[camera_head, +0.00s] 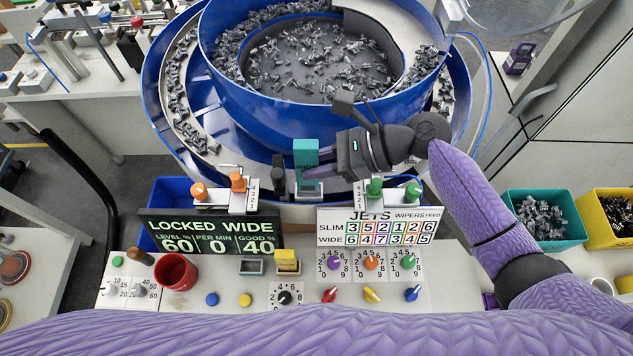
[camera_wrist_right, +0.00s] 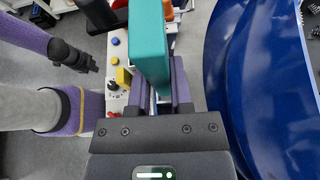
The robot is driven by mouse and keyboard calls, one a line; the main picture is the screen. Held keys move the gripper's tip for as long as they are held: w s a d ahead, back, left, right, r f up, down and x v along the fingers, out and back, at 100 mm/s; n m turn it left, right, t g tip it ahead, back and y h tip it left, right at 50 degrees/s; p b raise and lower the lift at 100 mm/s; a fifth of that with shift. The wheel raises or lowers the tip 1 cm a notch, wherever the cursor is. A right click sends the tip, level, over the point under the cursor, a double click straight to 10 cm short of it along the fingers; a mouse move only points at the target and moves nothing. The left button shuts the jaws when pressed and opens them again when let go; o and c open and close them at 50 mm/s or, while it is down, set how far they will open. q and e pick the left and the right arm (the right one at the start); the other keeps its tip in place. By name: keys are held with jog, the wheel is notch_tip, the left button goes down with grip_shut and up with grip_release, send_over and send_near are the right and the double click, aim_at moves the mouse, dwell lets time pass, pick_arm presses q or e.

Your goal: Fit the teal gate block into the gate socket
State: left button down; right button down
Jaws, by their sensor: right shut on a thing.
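The teal gate block (camera_head: 305,153) is held by my right gripper (camera_head: 316,162), upright above the front rim of the blue bowl. In the right wrist view the teal block (camera_wrist_right: 150,50) stands between the two fingers, which are shut on it. Just below the block in the head view is a small grey fitting with a teal-edged opening (camera_head: 310,188), which looks like the gate socket. The gripper partly covers this area, and I cannot tell whether block and fitting touch. My left gripper (camera_wrist_right: 78,58) seems to show small and dark in the wrist view; its jaws are unclear.
The blue feeder bowl (camera_head: 270,130) full of metal parts fills the back. Orange (camera_head: 238,182) and green (camera_head: 375,187) knobs flank the fitting. Two sign boards (camera_head: 210,232) stand in front. The console holds a red cup (camera_head: 176,272), a yellow block (camera_head: 287,262) and several dials.

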aim_at(317, 180)
notch_tip(317, 180, down, 5)
jog(key=shift+r+b, duration=0.1)
jog(key=shift+b, duration=0.6)
jog(key=c, duration=0.5)
grip_release()
jog(key=shift+c, duration=0.2)
jog(key=p+v, duration=0.1)
jog(key=v, duration=1.1)
jog(key=shift+r, duration=0.1)
